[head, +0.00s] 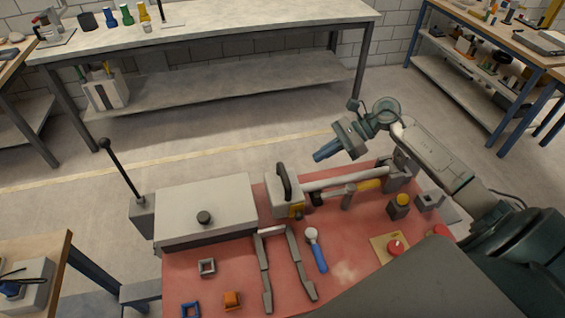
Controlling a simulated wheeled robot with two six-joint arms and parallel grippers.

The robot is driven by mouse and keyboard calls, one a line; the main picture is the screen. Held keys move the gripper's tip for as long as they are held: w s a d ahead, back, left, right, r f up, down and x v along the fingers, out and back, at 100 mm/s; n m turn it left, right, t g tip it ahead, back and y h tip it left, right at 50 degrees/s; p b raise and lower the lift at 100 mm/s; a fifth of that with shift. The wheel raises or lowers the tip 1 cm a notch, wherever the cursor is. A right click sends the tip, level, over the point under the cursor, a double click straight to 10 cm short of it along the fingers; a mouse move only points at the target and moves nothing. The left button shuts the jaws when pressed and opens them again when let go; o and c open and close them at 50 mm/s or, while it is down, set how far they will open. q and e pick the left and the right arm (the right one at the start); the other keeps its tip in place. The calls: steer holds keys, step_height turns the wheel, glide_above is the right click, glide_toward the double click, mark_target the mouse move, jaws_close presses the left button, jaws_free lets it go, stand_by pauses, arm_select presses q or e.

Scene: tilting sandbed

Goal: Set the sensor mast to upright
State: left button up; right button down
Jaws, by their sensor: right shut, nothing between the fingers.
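What looks like the sensor mast is a pale tube (335,182) lying nearly flat along the back of a red deck (345,275). Its left end meets a pale box (283,205) with a dark handle (284,182). Its right end, past a yellow section (369,184), reaches a grey bracket (398,172). My right gripper (318,157) is in the air above and behind the tube, apart from it. Its blue fingers are shut and empty, pointing left. My left gripper is out of view.
A pale lidded box (205,205) with a black knob stands left, beside a leaning black rod (122,168) with a ball top. Floor behind is clear.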

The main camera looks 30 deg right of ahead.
mark_target(297, 179)
steer(key=p+x, duration=0.2)
steer(key=x, duration=0.1)
steer(key=shift+s+a+r, duration=0.15)
steer(key=shift+a, duration=0.1)
steer(key=p+x, duration=0.3)
steer(key=x, duration=0.1)
steer(key=shift+a, duration=0.4)
steer(key=shift+a+f+p, duration=0.35)
steer(key=shift+a+f, duration=0.25)
steer(key=shift+f, duration=0.2)
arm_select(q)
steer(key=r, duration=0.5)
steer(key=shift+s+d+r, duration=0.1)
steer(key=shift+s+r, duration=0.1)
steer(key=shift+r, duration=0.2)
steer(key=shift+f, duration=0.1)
arm_select(e)
steer(key=shift+w, duration=0.25)
